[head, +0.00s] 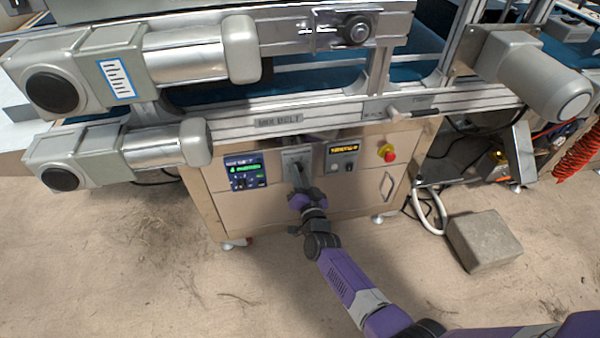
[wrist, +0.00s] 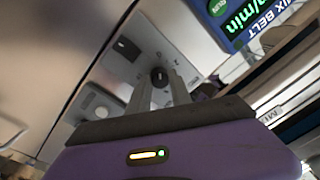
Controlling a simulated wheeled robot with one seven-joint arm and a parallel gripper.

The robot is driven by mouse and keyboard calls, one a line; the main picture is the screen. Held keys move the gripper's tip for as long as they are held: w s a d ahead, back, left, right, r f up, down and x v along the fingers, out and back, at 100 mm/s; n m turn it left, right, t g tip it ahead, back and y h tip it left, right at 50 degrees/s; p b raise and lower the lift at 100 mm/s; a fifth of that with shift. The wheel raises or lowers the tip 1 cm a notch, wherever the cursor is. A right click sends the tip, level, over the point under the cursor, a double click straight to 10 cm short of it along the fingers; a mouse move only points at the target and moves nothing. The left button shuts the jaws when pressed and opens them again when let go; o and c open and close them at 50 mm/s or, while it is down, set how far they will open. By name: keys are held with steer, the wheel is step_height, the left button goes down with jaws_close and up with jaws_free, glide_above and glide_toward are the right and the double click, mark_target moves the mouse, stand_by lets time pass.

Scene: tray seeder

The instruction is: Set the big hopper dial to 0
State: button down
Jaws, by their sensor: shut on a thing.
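A dark round dial (wrist: 159,75) sits on a grey plate of the cabinet front, seen in the wrist view. My gripper (wrist: 160,88) has its two grey fingers on either side of the dial and is shut on it. In the head view my gripper (head: 297,177) reaches the same grey plate (head: 290,155), and its fingers hide most of the dial. The label and scale marks around the dial are too small to read, so I cannot tell its setting.
A blue-and-green display (head: 246,170) is left of the dial; it also shows in the wrist view (wrist: 236,14). A yellow-lit panel (head: 343,152) and a red emergency button (head: 388,154) are to the right. Conveyor motors (head: 170,150) jut out above left. A grey block (head: 484,240) lies on the floor.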

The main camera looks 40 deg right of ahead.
steer(key=shift+f, duration=0.1)
stand_by(0.4)
steer(key=c, duration=1.2)
jaws_free()
steer(key=shift+o, duration=0.2)
steer(key=p+v, duration=0.2)
steer(key=v, duration=0.5)
steer(key=shift+s+a, duration=0.25)
steer(key=shift+s, duration=0.1)
